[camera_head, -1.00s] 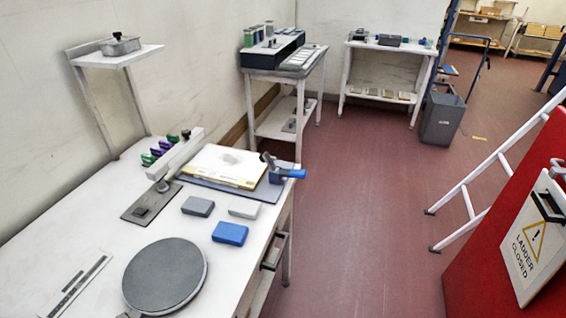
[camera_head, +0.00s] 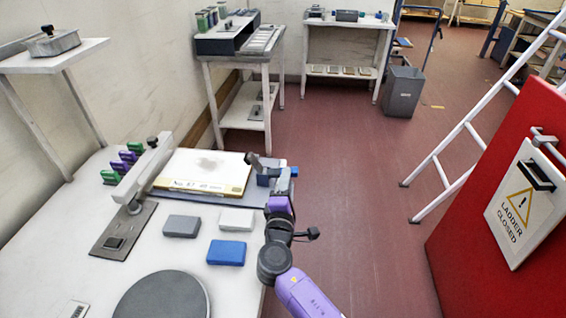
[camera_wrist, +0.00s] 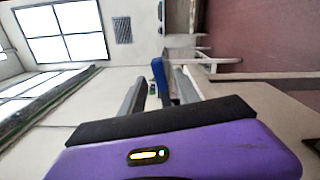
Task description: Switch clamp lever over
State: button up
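The clamp lever (camera_head: 264,180) is blue and sits at the right edge of the board with the yellow-edged frame. In the head view my gripper (camera_head: 287,173) is at the lever and hides part of it. In the wrist view the blue lever (camera_wrist: 159,76) stands upright in the picture, in the gap between the two grey fingers of my gripper (camera_wrist: 160,85). The fingers are apart. I cannot tell whether either touches the lever. A dark knobbed arm (camera_head: 262,160) of the clamp shows just left of my gripper.
The framed screen (camera_head: 203,171) lies left of the clamp. Grey, white and blue blocks (camera_head: 226,252) and a round dark plate (camera_head: 162,301) are on the table in front. A red panel with a ladder-closed sign (camera_head: 520,203) stands right. Floor between is clear.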

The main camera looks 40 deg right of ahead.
jog(key=x, duration=0.7)
jog(key=shift+w+d+p, duration=0.2)
jog(key=shift+d+p, duration=0.05)
jog(key=shift+p, duration=0.1)
grip_shut()
dwell(1.1)
